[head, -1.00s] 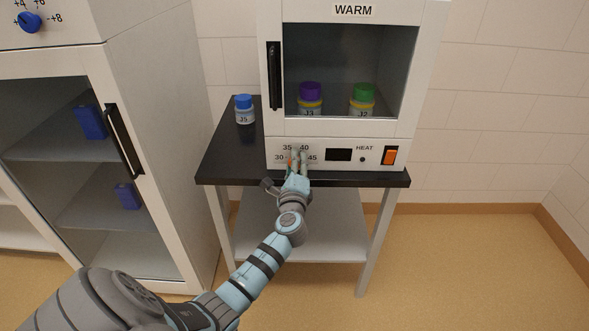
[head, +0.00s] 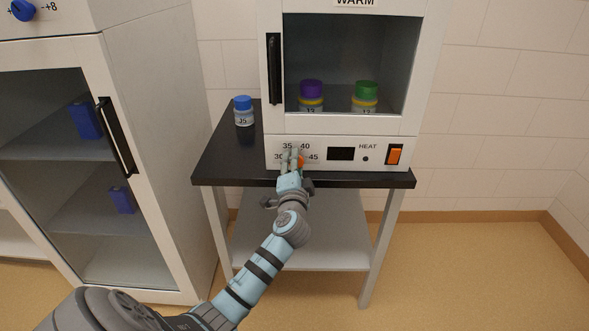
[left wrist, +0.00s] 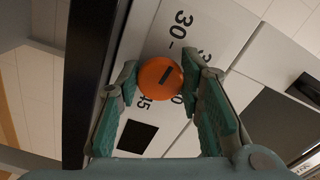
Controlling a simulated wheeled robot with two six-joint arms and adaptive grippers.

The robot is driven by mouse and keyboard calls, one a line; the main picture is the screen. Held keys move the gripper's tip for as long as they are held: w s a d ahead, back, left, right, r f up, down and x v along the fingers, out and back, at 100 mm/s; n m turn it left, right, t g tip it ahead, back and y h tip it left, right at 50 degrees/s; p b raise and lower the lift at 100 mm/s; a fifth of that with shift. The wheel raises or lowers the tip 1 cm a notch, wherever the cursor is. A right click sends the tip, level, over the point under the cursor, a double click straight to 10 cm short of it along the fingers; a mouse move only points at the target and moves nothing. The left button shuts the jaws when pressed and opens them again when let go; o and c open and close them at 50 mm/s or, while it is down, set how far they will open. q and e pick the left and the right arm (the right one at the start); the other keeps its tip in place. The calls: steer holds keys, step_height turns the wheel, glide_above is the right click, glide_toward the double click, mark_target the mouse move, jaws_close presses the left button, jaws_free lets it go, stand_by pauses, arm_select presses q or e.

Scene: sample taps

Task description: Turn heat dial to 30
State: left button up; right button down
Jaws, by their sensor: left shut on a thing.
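The heat dial is a round orange knob (head: 301,162) on the front panel of the white WARM cabinet (head: 430,60). It shows clearly in the left wrist view (left wrist: 153,86), with a short dark slanted mark on its face. Its printed scale has 30 (left wrist: 182,18) above it and 45 (left wrist: 146,101) below it in that view; 35 and 40 are partly hidden there. My left gripper (head: 294,158) is shut on the dial, one finger on each side. I cannot tell exactly which number the mark points at. My right gripper is not in view.
Right of the dial are a dark display (head: 341,154) and an orange switch (head: 395,155). A blue-capped jar (head: 243,112) stands on the black tabletop (head: 222,160) to the left. Purple-capped (head: 311,90) and green-capped (head: 366,92) jars sit inside the cabinet. A glass-door cabinet (head: 160,150) stands left.

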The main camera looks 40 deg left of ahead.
arm_select(q)
steer(key=shift+f+n, duration=0.15)
steer(key=shift+n, duration=0.45)
steer(key=o, duration=1.1)
steer(key=v, duration=1.2)
steer(key=shift+d, duration=0.1)
